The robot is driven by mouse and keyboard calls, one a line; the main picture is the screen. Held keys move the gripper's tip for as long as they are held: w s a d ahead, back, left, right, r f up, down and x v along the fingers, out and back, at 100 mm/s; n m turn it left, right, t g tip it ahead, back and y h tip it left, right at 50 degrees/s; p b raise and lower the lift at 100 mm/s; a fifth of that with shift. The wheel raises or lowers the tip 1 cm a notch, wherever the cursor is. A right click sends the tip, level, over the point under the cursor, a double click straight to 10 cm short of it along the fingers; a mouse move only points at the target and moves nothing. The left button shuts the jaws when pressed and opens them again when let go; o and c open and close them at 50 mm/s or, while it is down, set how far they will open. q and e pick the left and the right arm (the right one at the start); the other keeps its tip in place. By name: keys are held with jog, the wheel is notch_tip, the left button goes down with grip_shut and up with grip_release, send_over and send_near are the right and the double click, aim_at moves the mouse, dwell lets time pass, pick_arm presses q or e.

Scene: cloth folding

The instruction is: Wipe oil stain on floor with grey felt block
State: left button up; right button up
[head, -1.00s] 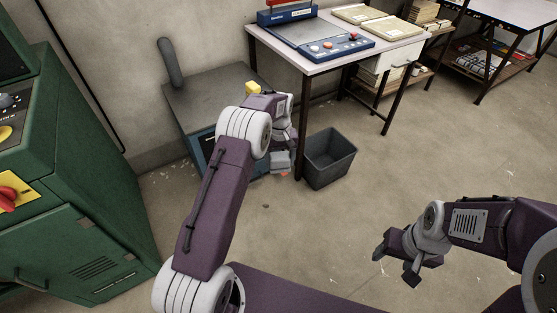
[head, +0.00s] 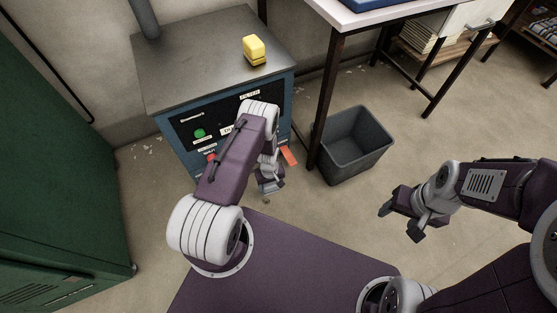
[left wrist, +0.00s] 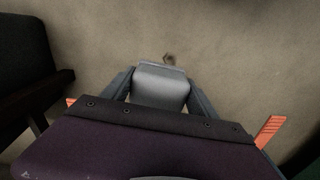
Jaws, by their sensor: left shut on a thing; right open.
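The grey felt block (left wrist: 160,88) is between the fingers of my left gripper (left wrist: 160,92) in the left wrist view, and the gripper is shut on it. In the head view the block (head: 271,185) shows at the end of my left arm, low over the floor. A small dark oil stain (left wrist: 169,58) lies on the floor just beyond the block in the left wrist view. In the head view the stain (head: 266,202) is just below the block. I cannot tell whether the block touches the floor. My right gripper (head: 401,219) is open and empty at the right.
A blue cabinet (head: 170,130) with a grey top stands behind my left arm, with a yellow block (head: 254,50) on it. A dark bin (head: 350,150) stands right of my left gripper, beside a table leg (head: 328,105). A green machine (head: 60,170) is at left. The floor between my arms is open.

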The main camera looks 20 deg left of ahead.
aim_at(269, 193)
pick_arm(q)
jog(key=s+f+b, duration=0.1)
jog(key=s+f, duration=0.1)
jog(key=f, duration=0.1)
jog(key=shift+s, duration=0.15)
jog(key=shift+s+f, duration=0.3)
jog(key=shift+f, duration=0.05)
pick_arm(e)
jog(key=shift+s+f, duration=0.2)
jog(key=shift+f, duration=0.9)
pick_arm(q)
jog(key=shift+f+b, duration=0.1)
jog(key=shift+b, duration=0.2)
pick_arm(e)
jog(key=shift+f, duration=0.1)
